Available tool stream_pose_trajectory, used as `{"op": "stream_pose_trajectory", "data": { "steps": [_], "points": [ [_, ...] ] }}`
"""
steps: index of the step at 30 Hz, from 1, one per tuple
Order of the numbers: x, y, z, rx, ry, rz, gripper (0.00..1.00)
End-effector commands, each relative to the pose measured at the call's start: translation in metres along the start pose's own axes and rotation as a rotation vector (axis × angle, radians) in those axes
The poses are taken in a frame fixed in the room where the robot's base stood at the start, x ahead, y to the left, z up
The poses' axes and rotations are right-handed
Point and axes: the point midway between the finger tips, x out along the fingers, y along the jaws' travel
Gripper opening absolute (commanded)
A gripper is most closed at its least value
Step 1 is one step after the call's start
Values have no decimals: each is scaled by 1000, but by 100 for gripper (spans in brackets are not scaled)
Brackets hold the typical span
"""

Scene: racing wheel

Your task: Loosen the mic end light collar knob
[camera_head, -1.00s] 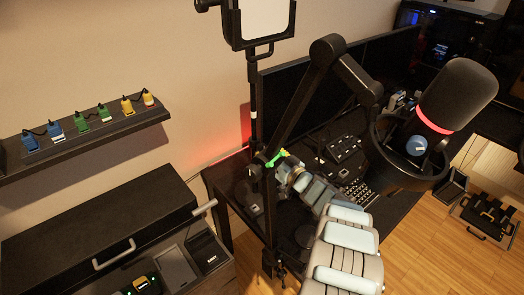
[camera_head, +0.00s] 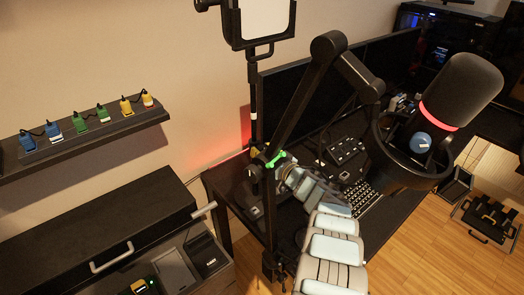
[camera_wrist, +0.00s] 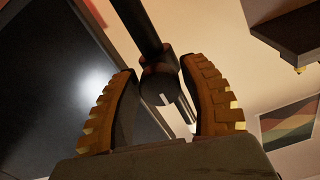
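The light panel (camera_head: 264,22) stands high on a thin black pole (camera_head: 253,105) behind the desk's left end. A black boom arm (camera_head: 300,110) carries the large microphone (camera_head: 460,90) with a glowing red ring. My gripper (camera_head: 273,162) is low at the pole, where green shows beside it; the knob is too small to make out there. In the wrist view, my gripper's two ridged brown fingers (camera_wrist: 160,72) stand apart on either side of a black round collar piece (camera_wrist: 158,88) on a dark pole (camera_wrist: 136,25). I see no clear squeeze on it. A pale strip shows below right of the collar.
A dark monitor (camera_head: 335,85) stands just right of the pole, and the desk (camera_head: 235,185) holds a keyboard (camera_head: 362,196). A shelf (camera_head: 100,136) with several coloured plugs is on the left wall. A cabinet (camera_head: 100,225) stands below it.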

Motion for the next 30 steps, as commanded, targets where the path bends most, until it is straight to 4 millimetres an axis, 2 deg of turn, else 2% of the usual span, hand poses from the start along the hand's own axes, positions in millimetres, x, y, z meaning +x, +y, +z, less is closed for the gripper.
{"op": "stream_pose_trajectory", "data": {
  "steps": [1, 3, 4, 19, 30],
  "points": [
    [0, 0, 0, 0, 0, 0, 27],
    [0, 0, 0, 0, 0, 0, 7],
    [0, 0, 0, 0, 0, 0, 0],
    [0, 0, 1, -46, -2, 0, 0],
    [0, 0, 1, -307, -4, 0, 0]
  ]
}}
